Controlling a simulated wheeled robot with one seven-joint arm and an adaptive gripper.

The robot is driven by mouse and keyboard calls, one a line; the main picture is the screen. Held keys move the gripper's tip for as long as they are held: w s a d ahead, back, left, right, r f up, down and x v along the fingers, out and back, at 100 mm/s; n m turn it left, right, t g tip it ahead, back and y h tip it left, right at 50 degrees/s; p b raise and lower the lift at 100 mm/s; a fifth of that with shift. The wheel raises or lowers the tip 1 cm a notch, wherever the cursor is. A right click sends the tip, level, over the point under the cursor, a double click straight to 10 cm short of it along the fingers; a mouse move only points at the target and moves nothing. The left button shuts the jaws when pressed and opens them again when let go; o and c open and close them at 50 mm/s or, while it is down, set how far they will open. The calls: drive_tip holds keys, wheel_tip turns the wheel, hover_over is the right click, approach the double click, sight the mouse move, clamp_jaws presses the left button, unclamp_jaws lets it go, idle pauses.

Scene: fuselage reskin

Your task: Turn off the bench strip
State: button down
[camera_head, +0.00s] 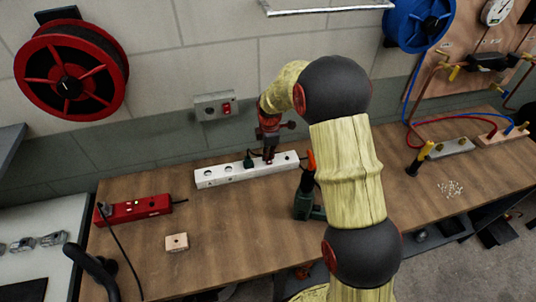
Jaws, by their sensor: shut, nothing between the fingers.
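A long white power strip (225,177) lies along the back of the wooden bench, with round sockets and a dark green plug (248,160) in it. My gripper (268,157) is shut and empty. It points down at the strip's right half, just right of the plug, with its tips at or just above the top face. I cannot tell whether they touch. A switch on the strip is not clear, as my gripper covers that part. A shorter red strip (133,210) lies at the bench's left end, with a black lead.
A grey wall box (214,106) with a red switch is above the strip. A green tool (308,205) stands close to my arm. A small wooden block (177,242) lies front left. Red and blue hoses and a yellow-topped tool (420,158) are at right. The bench's middle left is clear.

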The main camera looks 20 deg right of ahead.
drive_tip(key=shift+s+f, duration=0.15)
drive_tip(key=shift+s, duration=0.8)
drive_tip(key=shift+a+r+p, duration=0.1)
drive_tip(key=shift+r+p, duration=0.2)
drive_tip(key=shift+r, duration=0.05)
wheel_tip(320, 180, up, 13)
drive_tip(key=s+p, duration=0.1)
drive_tip(key=p, duration=0.2)
drive_tip(key=shift+s+r, duration=0.2)
drive_tip(key=shift+s, duration=0.05)
drive_tip(key=shift+p, duration=0.3)
